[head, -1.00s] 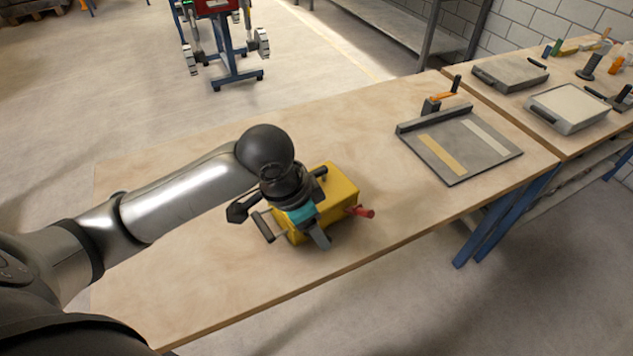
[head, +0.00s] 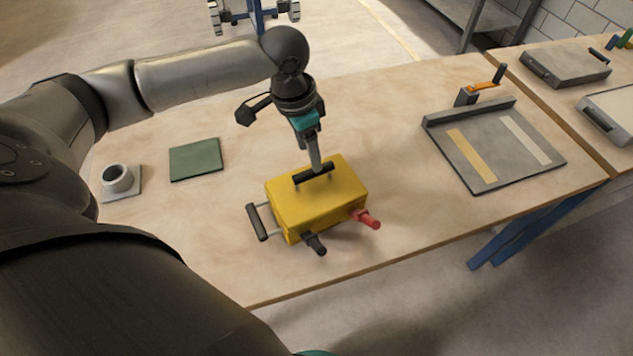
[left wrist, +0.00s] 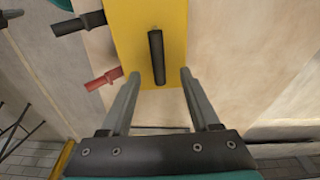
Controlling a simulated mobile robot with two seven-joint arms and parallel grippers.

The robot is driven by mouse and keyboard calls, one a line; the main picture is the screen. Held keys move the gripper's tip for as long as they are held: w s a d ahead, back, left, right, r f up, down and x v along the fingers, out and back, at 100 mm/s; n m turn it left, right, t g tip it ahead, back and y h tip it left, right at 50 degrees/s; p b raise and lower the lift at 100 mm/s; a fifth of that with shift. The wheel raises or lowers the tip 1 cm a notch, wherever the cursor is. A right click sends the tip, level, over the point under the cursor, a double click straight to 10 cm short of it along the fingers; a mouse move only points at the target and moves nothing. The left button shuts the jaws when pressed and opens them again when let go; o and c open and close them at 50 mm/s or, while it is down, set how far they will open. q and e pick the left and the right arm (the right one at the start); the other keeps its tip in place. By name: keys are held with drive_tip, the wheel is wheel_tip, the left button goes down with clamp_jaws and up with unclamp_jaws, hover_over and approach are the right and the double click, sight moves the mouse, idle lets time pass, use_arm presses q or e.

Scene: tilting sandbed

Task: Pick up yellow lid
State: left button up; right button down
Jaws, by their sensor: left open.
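The yellow lid (head: 312,192) is the top of a yellow box on the wooden table, with a black bar handle (head: 314,174) on it. My left gripper (head: 316,166) is above the lid at the handle. In the left wrist view the open fingers of my left gripper (left wrist: 160,75) lie on either side of the near end of the black handle (left wrist: 156,57), with gaps on both sides. The yellow lid (left wrist: 175,20) shows beyond them. My right gripper is not in view.
A black side handle (head: 257,222), a black knob (head: 315,243) and a red knob (head: 365,218) stick out of the box. A green square plate (head: 195,159) and a grey cup-like part (head: 117,180) lie left. A grey tray (head: 485,160) lies right.

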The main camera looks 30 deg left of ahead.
sight(313, 172)
use_arm(q)
drive_tip(key=shift+w+f, duration=0.1)
drive_tip(key=shift+f, duration=0.6)
drive_tip(key=shift+d+f, duration=0.1)
drive_tip(key=shift+f, duration=0.55)
drive_tip(key=f, duration=0.1)
drive_tip(key=f+b, duration=0.1)
drive_tip(key=f, duration=0.2)
drive_tip(key=shift+w+d+f, duration=0.2)
drive_tip(key=shift+d+f, duration=0.05)
drive_tip(key=shift+f, duration=0.05)
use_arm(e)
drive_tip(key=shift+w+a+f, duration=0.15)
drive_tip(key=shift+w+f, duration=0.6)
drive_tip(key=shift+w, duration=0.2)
use_arm(q)
drive_tip(key=shift+c, duration=0.2)
drive_tip(key=shift+r, duration=0.1)
clamp_jaws()
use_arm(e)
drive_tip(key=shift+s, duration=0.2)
